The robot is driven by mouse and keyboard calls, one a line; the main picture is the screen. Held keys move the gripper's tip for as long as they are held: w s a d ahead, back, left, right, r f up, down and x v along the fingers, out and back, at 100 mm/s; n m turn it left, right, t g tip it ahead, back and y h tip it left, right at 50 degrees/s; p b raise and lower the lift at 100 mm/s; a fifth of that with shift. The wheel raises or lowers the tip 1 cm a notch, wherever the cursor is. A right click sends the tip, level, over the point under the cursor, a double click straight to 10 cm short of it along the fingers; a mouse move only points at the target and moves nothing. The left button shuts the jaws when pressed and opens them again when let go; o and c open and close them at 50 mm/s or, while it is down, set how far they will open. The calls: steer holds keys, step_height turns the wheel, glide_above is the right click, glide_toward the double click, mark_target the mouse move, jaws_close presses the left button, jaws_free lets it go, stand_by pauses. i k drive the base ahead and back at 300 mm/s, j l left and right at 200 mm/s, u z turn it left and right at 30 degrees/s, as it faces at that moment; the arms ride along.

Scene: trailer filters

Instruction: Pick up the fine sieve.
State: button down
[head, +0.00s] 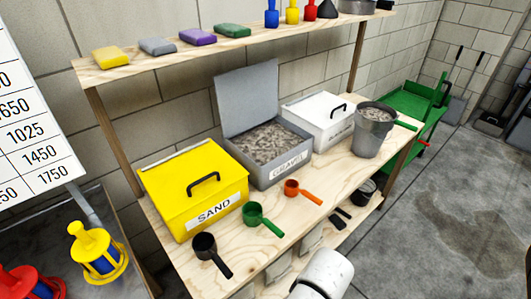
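I cannot tell for sure which thing is the fine sieve. A grey round pan-like thing (357,6) stands at the right end of the upper shelf, cut by the top edge, with a darker thing (384,4) beside it. A dark round vessel (362,192) sits on the lower shelf at the right, partly hidden under the bench top. No mesh can be made out on any of them. A white rounded part of my arm shows at the bottom edge. My gripper's fingers are not in view.
On the bench (335,172) stand a closed yellow SAND box (195,188), an open gravel box (265,150), a white box (318,120) and a grey bucket (373,130). Black (205,246), green (254,214) and orange (293,188) scoops lie in front. Open floor (440,215) is at right.

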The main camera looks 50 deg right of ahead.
mark_target(374, 116)
steer(key=z, duration=1.75)
